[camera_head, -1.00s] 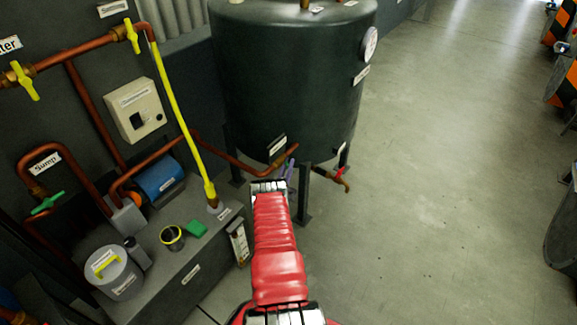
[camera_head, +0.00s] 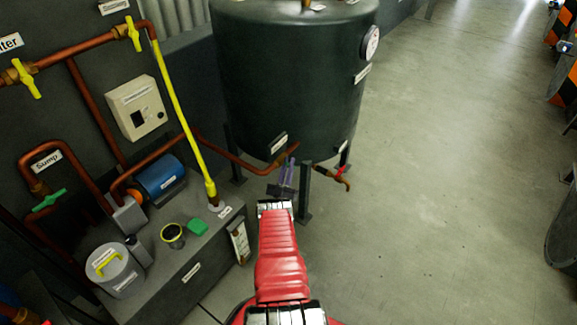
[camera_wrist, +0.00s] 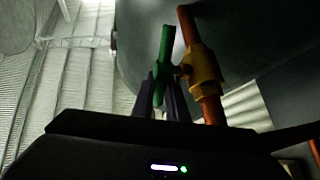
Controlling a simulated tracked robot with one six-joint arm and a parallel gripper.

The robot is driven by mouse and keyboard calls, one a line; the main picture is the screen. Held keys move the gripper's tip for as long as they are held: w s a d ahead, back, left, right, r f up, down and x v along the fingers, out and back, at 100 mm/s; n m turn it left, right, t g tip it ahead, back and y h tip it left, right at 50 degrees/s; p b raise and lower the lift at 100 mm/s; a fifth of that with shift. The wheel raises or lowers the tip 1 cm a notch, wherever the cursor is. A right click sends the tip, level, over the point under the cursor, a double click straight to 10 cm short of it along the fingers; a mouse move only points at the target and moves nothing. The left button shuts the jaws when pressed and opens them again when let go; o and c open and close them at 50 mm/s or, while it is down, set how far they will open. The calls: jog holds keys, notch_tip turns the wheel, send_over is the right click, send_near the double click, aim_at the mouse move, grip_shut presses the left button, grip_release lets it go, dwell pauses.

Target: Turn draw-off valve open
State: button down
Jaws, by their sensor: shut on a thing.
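A valve with a green lever handle (camera_wrist: 165,62) and a brass body (camera_wrist: 203,68) fills the middle of the wrist view, on a copper pipe under a dark tank. My gripper (camera_wrist: 163,95) has its dark fingers on either side of the lower part of the lever and is shut on it. The lever stands nearly upright in that view. In the head view my gripper (camera_head: 288,176) reaches the copper pipe end below the dark tank (camera_head: 290,75). The green lever is hidden there. I cannot read a draw-off label.
A red-handled tap (camera_head: 340,174) hangs just right of my gripper, near the tank's legs. At left are a bench with a grey canister (camera_head: 115,272), a blue motor (camera_head: 160,175) and a yellow pipe (camera_head: 180,115).

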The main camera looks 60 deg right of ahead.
jog(key=shift+a, duration=0.1)
jog(key=c, duration=1.7)
grip_release()
jog(key=shift+c, duration=0.2)
jog(key=v, duration=1.2)
jog(key=shift+w+f, duration=0.1)
